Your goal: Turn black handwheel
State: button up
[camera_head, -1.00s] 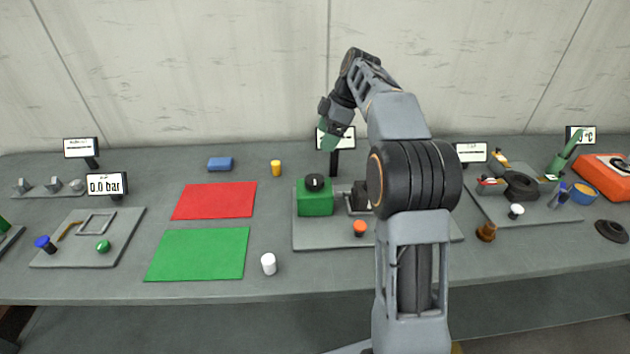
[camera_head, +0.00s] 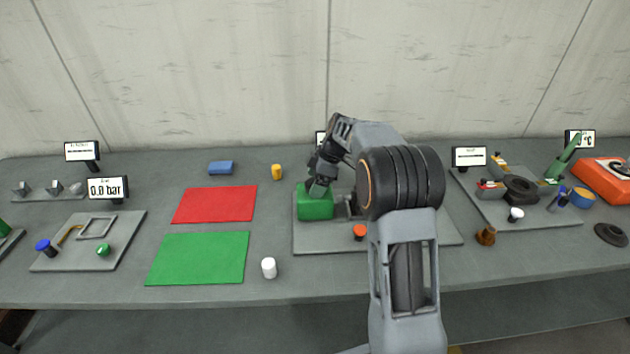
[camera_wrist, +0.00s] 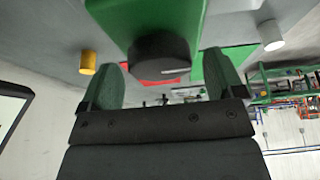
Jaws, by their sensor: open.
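The black handwheel (camera_wrist: 160,57) is a short round black knob on a green block (camera_head: 315,209), which also shows in the wrist view (camera_wrist: 120,15). In the head view the handwheel is hidden by my gripper (camera_head: 317,190), which is just above the block. In the wrist view my gripper (camera_wrist: 163,64) is open, with one green finger on each side of the handwheel. Gaps show between both fingers and the handwheel. Nothing is held.
The block stands on a grey plate (camera_head: 310,240) with an orange knob (camera_head: 360,232). Red (camera_head: 214,204) and green (camera_head: 198,257) mats lie left. A yellow cylinder (camera_head: 277,172) and white cylinder (camera_head: 269,268) stand nearby. Another black wheel (camera_head: 520,188) is on the right panel.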

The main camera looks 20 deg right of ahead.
jog(key=shift+f, duration=0.2)
jog(key=shift+c, duration=0.5)
jog(key=c, duration=0.8)
jog(key=shift+a, duration=0.1)
jog(key=shift+m+b, duration=0.3)
